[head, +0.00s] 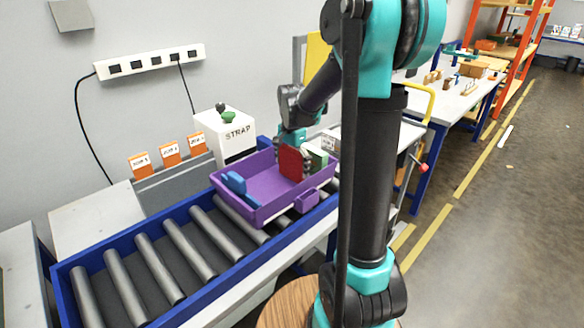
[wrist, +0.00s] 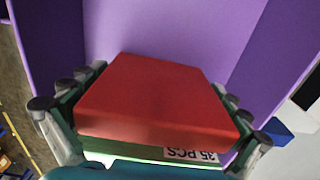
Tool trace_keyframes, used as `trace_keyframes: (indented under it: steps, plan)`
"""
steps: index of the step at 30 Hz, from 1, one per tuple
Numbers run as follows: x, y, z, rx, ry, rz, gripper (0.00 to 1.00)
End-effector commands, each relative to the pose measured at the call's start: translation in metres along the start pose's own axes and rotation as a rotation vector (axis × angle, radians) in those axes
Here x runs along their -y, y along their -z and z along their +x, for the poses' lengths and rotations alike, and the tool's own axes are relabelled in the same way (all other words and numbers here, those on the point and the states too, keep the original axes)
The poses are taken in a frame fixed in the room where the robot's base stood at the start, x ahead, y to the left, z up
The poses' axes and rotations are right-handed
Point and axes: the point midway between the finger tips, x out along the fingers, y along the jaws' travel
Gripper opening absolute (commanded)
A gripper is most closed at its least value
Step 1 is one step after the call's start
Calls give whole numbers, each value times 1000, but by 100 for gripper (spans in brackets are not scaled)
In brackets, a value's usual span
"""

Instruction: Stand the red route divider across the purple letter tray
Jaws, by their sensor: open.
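The purple letter tray (head: 262,212) sits on the roller conveyor; its purple walls also fill the top of the wrist view (wrist: 170,30). The red route divider (head: 291,163) stands upright inside the tray, toward its right part. In the wrist view the divider (wrist: 158,100) lies between the two fingers of my gripper (wrist: 160,88). My gripper (head: 293,140) is open around the divider from above. Whether the fingers touch it, and where its lower edge rests, I cannot tell.
A blue object (head: 236,182) lies in the tray's left part. A green and white block (head: 318,158) is at its right end; a green-edged white piece labelled "35 PCS" (wrist: 190,155) shows below the divider. A white STRAP box (head: 226,135) stands behind. Bare rollers (head: 160,268) lie left.

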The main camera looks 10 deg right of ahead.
Motion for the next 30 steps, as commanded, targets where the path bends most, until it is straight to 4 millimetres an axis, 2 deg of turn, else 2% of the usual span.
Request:
trace_keyframes:
  steps: [5, 8, 15, 21, 25, 30]
  plan:
    - [0, 0, -10, 0, 0, 0, 100]
    - [0, 0, -25, 0, 0, 0, 100]
    - [0, 0, -73, 0, 0, 0, 100]
    - [0, 0, -106, 0, 0, 0, 100]
    - [0, 0, -118, 0, 0, 0, 100]
    - [0, 0, -123, 0, 0, 0, 100]
